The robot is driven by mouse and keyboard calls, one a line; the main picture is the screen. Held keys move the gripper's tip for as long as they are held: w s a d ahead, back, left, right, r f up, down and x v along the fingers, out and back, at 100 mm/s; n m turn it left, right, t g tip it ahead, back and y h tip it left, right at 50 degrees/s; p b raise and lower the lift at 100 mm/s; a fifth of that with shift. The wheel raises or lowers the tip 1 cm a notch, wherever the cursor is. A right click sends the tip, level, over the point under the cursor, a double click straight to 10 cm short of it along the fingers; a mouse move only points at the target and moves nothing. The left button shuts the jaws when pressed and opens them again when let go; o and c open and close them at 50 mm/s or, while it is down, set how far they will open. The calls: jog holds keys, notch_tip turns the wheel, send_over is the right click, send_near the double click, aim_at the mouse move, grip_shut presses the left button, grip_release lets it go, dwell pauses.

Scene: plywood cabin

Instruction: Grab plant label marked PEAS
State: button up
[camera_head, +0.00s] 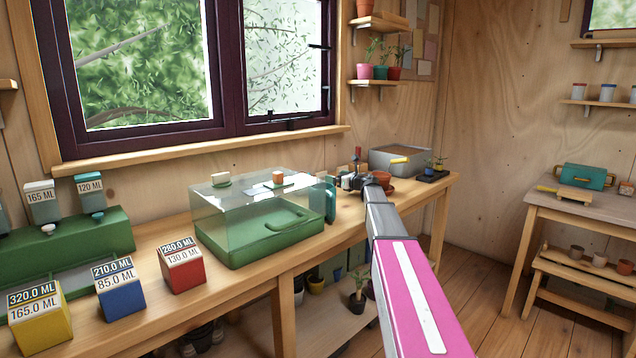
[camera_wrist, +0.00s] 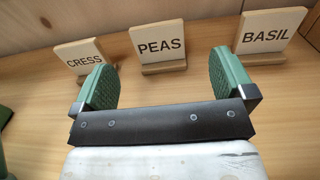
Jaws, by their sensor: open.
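The PEAS label (camera_wrist: 161,46) is a pale square plate in a small wooden base, upright on the wooden bench in the wrist view. The CRESS label (camera_wrist: 82,57) stands to its left and the BASIL label (camera_wrist: 268,36) to its right. My gripper (camera_wrist: 162,78) is open and empty, its two green-padded fingers apart, with the PEAS label beyond and between them. It does not touch the label. In the head view my gripper (camera_head: 355,180) is over the far part of the bench; the labels cannot be made out there.
A green box with a clear cover (camera_head: 250,240) stands on the bench left of my arm. A grey bin (camera_head: 398,163) and a terracotta pot (camera_head: 386,186) are near my gripper. The plywood wall (camera_wrist: 120,15) rises behind the labels.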

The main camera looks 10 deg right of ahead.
aim_at(322, 174)
jog(key=x, duration=0.4)
jog(key=shift+x, duration=2.75)
jog(key=shift+s+a+f, duration=0.15)
jog(key=shift+s, duration=0.05)
jog(key=c, duration=0.8)
